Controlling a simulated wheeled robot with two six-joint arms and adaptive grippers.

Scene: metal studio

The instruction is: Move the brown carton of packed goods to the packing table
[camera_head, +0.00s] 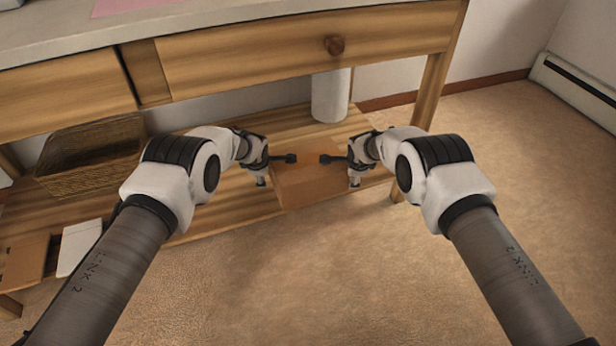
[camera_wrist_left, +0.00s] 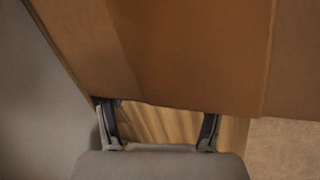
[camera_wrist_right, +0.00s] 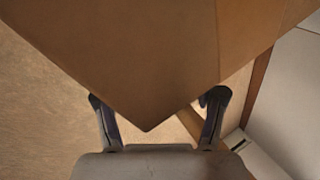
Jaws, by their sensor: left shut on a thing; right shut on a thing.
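The brown carton (camera_head: 308,185) is at the front edge of the table's lower shelf, between my two grippers. I cannot tell whether it rests on the shelf or is just above it. My left gripper (camera_head: 276,170) is shut on its left side and my right gripper (camera_head: 341,170) on its right side. The carton fills the upper part of the left wrist view (camera_wrist_left: 180,50) and of the right wrist view (camera_wrist_right: 140,60). The wooden table has a pale top (camera_head: 230,22) above; whether it is the packing table I cannot tell.
A wicker basket (camera_head: 92,160) stands on the lower shelf (camera_head: 215,205) at left, with a white box (camera_head: 78,247) and a small brown box (camera_head: 25,262) nearby. A white cylinder (camera_head: 330,96) stands behind the carton. Drawers (camera_head: 300,52) overhang the shelf. The carpet (camera_head: 330,270) in front is clear.

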